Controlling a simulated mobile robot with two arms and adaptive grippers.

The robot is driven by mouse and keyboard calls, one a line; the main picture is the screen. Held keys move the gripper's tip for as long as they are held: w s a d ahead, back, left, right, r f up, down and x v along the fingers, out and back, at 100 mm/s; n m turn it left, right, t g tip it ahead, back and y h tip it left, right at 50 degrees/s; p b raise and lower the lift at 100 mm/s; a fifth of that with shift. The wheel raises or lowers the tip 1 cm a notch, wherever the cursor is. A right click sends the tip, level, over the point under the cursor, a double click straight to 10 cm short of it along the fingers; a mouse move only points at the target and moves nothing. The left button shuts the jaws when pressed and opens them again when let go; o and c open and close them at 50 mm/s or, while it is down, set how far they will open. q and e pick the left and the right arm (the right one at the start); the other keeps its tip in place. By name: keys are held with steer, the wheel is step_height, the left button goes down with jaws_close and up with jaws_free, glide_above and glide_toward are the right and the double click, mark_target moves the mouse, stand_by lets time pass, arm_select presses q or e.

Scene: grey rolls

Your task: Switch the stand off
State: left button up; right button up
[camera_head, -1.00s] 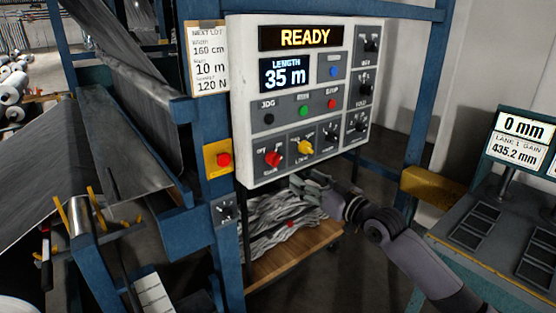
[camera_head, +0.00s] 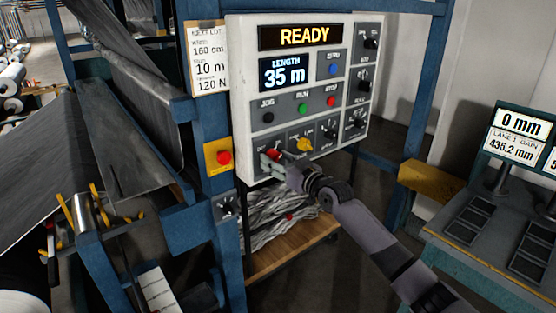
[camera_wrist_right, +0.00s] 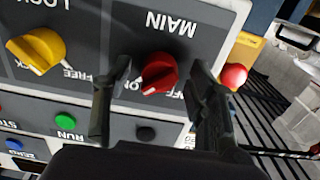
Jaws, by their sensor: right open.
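The control panel (camera_head: 348,130) stands upright, with a lit READY sign and a LENGTH display of 35 m. Its red MAIN knob (camera_wrist_right: 159,73) is a rotary switch at the lower left of the panel. The knob also shows in the head view (camera_head: 273,154), partly covered by my gripper. My right gripper (camera_wrist_right: 160,85) is open, with one finger on each side of the red knob. Whether the fingers touch it I cannot tell. In the head view the right gripper (camera_head: 272,163) is at the panel's lower left corner. My left gripper is not in view.
A yellow LOCK knob (camera_wrist_right: 37,50) sits beside the MAIN knob. A red emergency button (camera_head: 224,157) on a yellow box is left of the panel. Round RUN (camera_head: 303,108) and STOP (camera_head: 331,101) buttons are above. A cart (camera_head: 295,250) with grey strips stands below.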

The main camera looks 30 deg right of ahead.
steer(key=c, duration=1.1)
steer(key=shift+c, duration=0.2)
